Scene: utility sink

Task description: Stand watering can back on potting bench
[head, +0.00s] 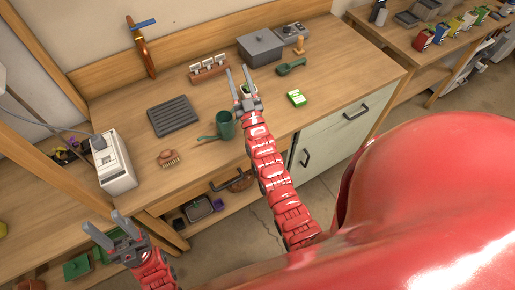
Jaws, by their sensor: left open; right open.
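The dark green watering can (226,124) is on the wooden potting bench (330,75), near the middle of its front part. My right arm passes just to the right of the can and partly covers that side. My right gripper (238,70) is open and empty, with its fingers pointing to the back of the bench, beyond the can. I cannot tell its height above the bench. My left gripper (102,222) is open and empty at the lower left, in front of the bench and away from the can.
A ribbed dark tray (173,116), a brush (168,158) and a white box-like device (114,162) stand left of the can. A green-white packet (297,98), a green scoop (291,67) and a grey lidded box (260,46) lie to the right. The bench's right front is clear.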

